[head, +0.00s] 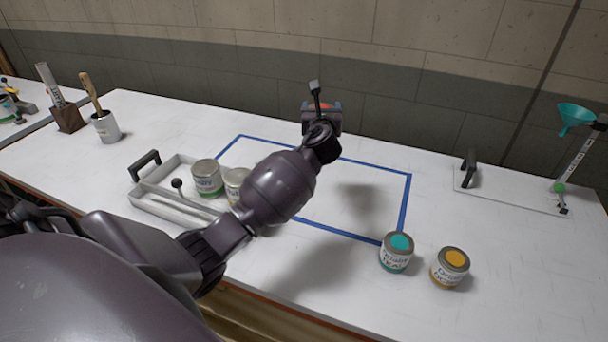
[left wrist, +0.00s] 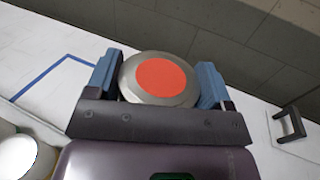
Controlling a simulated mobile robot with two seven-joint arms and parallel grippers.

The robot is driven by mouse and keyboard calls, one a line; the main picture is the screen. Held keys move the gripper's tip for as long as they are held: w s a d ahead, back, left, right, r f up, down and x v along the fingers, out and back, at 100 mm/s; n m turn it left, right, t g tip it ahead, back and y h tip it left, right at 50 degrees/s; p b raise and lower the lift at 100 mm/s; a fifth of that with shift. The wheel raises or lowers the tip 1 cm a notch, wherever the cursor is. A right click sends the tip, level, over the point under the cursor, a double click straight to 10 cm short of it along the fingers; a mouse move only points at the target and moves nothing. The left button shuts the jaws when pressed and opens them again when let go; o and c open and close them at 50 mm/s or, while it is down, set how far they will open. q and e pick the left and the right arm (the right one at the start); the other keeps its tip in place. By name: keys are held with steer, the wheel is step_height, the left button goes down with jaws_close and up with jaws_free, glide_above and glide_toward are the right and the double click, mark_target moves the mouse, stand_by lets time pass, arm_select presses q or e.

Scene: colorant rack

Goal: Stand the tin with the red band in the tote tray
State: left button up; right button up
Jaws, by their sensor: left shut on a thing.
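My left gripper (head: 322,118) is raised above the table, over the back part of the blue-taped area. It is shut on the tin with a red spot on its lid (left wrist: 160,78); the blue finger pads press its two sides in the left wrist view. In the head view the tin is mostly hidden by the gripper, and its band cannot be made out. The grey tote tray (head: 158,209) is on the table at left, with a dark handle. A green-banded tin (head: 207,177) and another tin (head: 235,183), partly behind my arm, stand at its right part. My right gripper is not in view.
A teal-lidded tin (head: 396,252) and an orange-lidded tin (head: 450,267) stand at front right. Blue tape (head: 407,200) outlines a mostly clear area. A white cup with a brush (head: 105,127) is at back left. A board with a dark handle (head: 510,192) and a funnel stand (head: 575,160) are at right.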

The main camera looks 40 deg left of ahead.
arm_select(q)
steer(key=shift+a+f+y, duration=0.3)
steer(key=shift+a+f, duration=0.1)
steer(key=shift+f, duration=0.05)
steer(key=shift+a+f+n, duration=0.1)
steer(key=shift+f+n, duration=0.2)
steer(key=shift+f, duration=0.05)
step_height(320, 180, down, 19)
steer(key=b, duration=0.4)
steer(key=shift+f+b, duration=0.15)
steer(key=shift+b, duration=0.25)
steer(key=shift+f, duration=0.15)
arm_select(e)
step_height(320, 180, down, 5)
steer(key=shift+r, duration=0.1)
arm_select(q)
steer(key=shift+f, duration=0.15)
